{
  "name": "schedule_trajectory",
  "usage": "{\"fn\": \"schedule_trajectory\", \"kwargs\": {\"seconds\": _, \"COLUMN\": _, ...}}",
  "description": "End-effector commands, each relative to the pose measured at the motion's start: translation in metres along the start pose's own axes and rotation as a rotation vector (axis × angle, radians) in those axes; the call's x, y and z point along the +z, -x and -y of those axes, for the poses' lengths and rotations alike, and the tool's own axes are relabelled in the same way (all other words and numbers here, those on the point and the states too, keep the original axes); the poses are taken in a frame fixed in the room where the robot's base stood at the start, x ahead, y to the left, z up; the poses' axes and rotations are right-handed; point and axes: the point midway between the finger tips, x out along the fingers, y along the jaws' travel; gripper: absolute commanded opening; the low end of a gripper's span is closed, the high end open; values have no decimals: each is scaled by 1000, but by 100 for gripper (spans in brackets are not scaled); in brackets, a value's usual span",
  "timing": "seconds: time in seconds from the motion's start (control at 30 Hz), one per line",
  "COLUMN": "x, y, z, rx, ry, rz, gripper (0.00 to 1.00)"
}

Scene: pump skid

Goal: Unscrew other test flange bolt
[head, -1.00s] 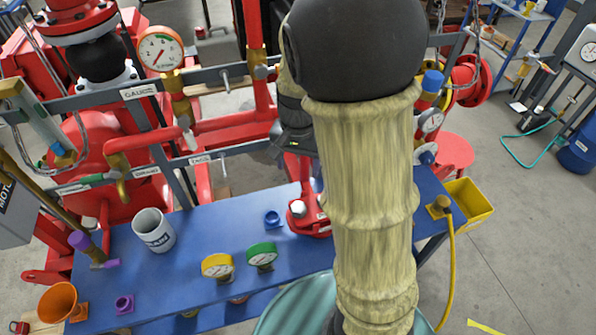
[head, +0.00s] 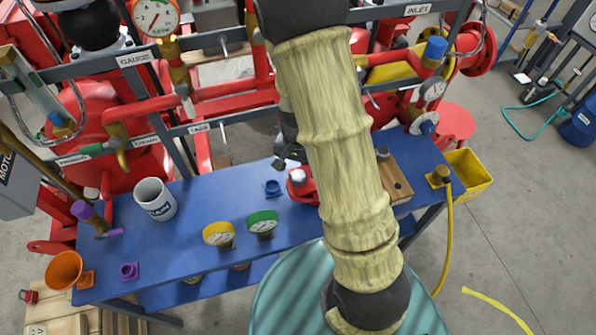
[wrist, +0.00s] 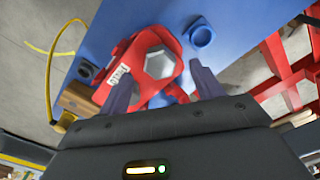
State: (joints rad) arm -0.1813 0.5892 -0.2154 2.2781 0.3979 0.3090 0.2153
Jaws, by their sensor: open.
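The red test flange (head: 302,189) sits on the blue bench (head: 190,230), partly hidden behind my arm in the head view. A large grey hex bolt head (wrist: 159,64) stands in the flange (wrist: 140,50), and its top also shows in the head view (head: 298,177). My gripper (wrist: 163,84) is open and empty. In the wrist view its two dark fingers are on either side of the flange's near part, with the bolt head just beyond and between them. I cannot tell their height over it. In the head view my arm hides most of the gripper.
A wooden block (head: 397,182) with a dark hole and a grey bolt-like piece stands right of my arm. Red pipes run behind.

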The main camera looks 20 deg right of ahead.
Motion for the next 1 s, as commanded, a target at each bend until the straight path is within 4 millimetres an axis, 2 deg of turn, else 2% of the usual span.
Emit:
{"fn": "schedule_trajectory", "kwargs": {"seconds": 0.1, "x": 0, "y": -17, "z": -1, "rx": 3, "ry": -1, "rz": 3, "gripper": 66}}
{"fn": "schedule_trajectory", "kwargs": {"seconds": 0.2, "x": 0, "y": -26, "z": 0, "rx": 1, "ry": 0, "rz": 2, "gripper": 66}}
{"fn": "schedule_trajectory", "kwargs": {"seconds": 0.53, "x": 0, "y": -30, "z": 0, "rx": 0, "ry": 1, "rz": -1, "gripper": 66}}
{"fn": "schedule_trajectory", "kwargs": {"seconds": 0.57, "x": 0, "y": -30, "z": 0, "rx": 0, "ry": 1, "rz": -1, "gripper": 64}}
{"fn": "schedule_trajectory", "kwargs": {"seconds": 0.8, "x": 0, "y": -30, "z": 0, "rx": 0, "ry": 1, "rz": -1, "gripper": 17}}
{"fn": "schedule_trajectory", "kwargs": {"seconds": 0.83, "x": 0, "y": -30, "z": 0, "rx": 0, "ry": 1, "rz": -1, "gripper": 15}}
{"fn": "schedule_trajectory", "kwargs": {"seconds": 0.87, "x": 0, "y": -30, "z": 0, "rx": 0, "ry": 1, "rz": -1, "gripper": 34}}
{"fn": "schedule_trajectory", "kwargs": {"seconds": 0.93, "x": 0, "y": -30, "z": 0, "rx": 0, "ry": 1, "rz": -1, "gripper": 20}}
{"fn": "schedule_trajectory", "kwargs": {"seconds": 1.0, "x": 0, "y": -30, "z": 0, "rx": 0, "ry": 2, "rz": 0, "gripper": 16}}
